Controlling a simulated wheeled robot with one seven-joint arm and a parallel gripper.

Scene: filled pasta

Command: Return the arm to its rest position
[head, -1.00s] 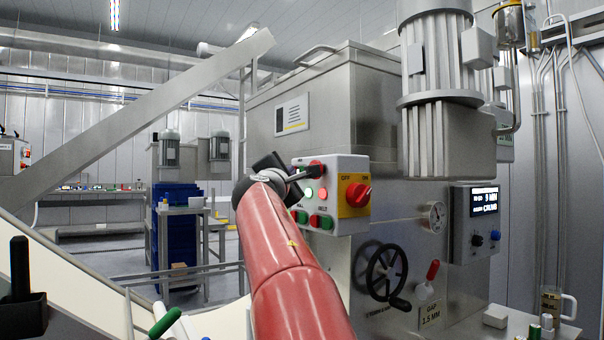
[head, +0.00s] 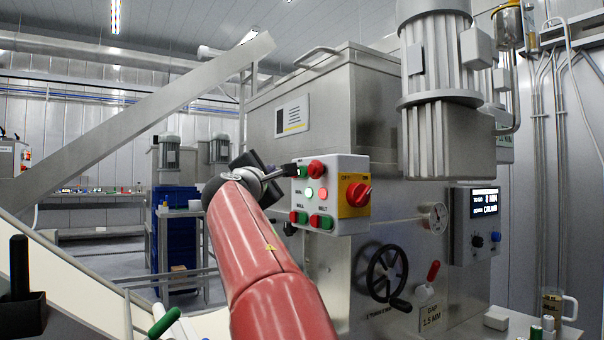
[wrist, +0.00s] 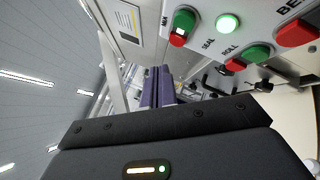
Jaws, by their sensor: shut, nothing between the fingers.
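My red arm reaches up from the bottom of the head view and ends at my gripper (head: 284,171), just left of the white control box (head: 328,165). The gripper is shut and empty. Its tips look close to the top green button (head: 303,171), but I cannot tell whether they touch it. In the wrist view the closed fingers (wrist: 158,87) point away from the camera. The control box also shows there (wrist: 262,18), at the upper right, with a lit green lamp (wrist: 228,23).
The steel machine (head: 385,215) stands right behind the box, with a black handwheel (head: 386,273) and a red-knobbed lever (head: 433,271). A slanted steel beam (head: 130,120) crosses the left. A blue crate stack (head: 178,240) stands further back. A glass mug (head: 557,306) is at the lower right.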

